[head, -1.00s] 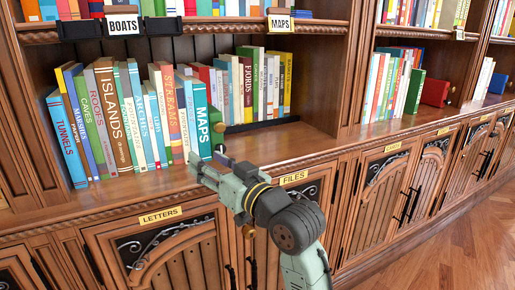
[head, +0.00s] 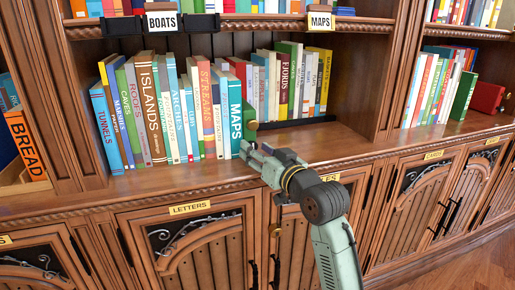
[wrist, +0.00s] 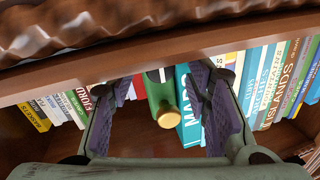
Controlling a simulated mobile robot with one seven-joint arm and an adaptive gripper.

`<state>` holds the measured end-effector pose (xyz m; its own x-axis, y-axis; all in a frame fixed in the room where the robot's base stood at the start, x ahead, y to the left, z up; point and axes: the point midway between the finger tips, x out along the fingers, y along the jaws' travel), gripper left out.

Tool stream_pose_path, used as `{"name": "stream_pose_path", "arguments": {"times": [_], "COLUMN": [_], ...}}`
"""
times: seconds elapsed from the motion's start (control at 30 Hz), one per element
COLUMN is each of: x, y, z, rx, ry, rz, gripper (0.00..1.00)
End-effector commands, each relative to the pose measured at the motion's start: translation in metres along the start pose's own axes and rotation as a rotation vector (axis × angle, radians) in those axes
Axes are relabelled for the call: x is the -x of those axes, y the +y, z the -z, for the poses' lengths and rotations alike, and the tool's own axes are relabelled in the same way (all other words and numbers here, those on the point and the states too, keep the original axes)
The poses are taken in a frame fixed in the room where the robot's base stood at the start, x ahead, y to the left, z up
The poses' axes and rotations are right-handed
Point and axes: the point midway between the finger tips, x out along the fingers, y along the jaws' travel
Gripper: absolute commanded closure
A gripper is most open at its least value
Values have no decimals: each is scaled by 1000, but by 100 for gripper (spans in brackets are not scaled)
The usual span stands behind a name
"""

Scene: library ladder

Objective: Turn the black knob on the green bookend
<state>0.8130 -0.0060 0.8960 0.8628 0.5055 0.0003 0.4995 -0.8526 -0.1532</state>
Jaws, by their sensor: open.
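The green bookend (head: 249,112) stands on the middle shelf, at the right end of the left book row, beside the teal MAPS book (head: 236,112). In the wrist view the green bookend (wrist: 155,92) carries a round knob (wrist: 168,116) that looks brass or gold, not black. My gripper (head: 251,149) is at the shelf's front edge, just in front of and below the bookend. In the wrist view my gripper (wrist: 165,88) is open, with a purple-padded finger on either side of the bookend and knob. I see no contact with the knob.
Books crowd the shelf left of the bookend, and another row (head: 290,80) stands behind to the right. The shelf board (head: 310,138) is bare at front right. The upper shelf edge (head: 240,22) with label plates overhangs. Cabinet doors (head: 200,250) lie below.

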Motion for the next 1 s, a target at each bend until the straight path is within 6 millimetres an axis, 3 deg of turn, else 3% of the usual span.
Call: {"name": "stream_pose_path", "arguments": {"times": [0.33,1.0], "x": [-4,-4], "y": [0,0], "z": [0,0], "rx": [0,1], "ry": [0,0], "rz": [0,0], "gripper": [57,100]}}
